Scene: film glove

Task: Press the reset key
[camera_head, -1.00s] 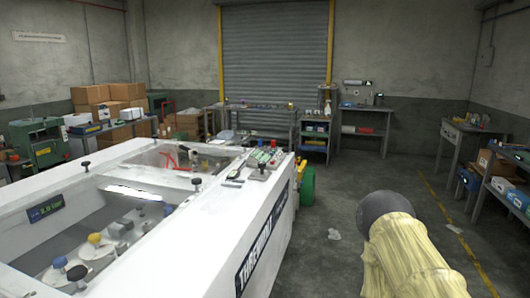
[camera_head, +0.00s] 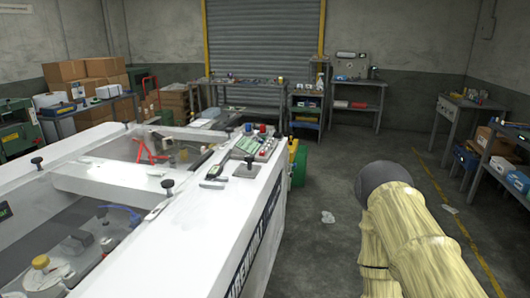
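The keys are too small to tell which one is the reset key. My arm (camera_head: 405,235), wrapped in a pale yellow, wrinkled cover with a dark rounded end, rises at the lower right. It is to the right of the machine and apart from the panel. My gripper's fingers are not in view.
A black knob on a plate (camera_head: 249,165) and a small handheld tool (camera_head: 215,172) are just in front of the panel. Open floor (camera_head: 335,245) lies between machine and arm. Shelving (camera_head: 500,165) stands at the right.

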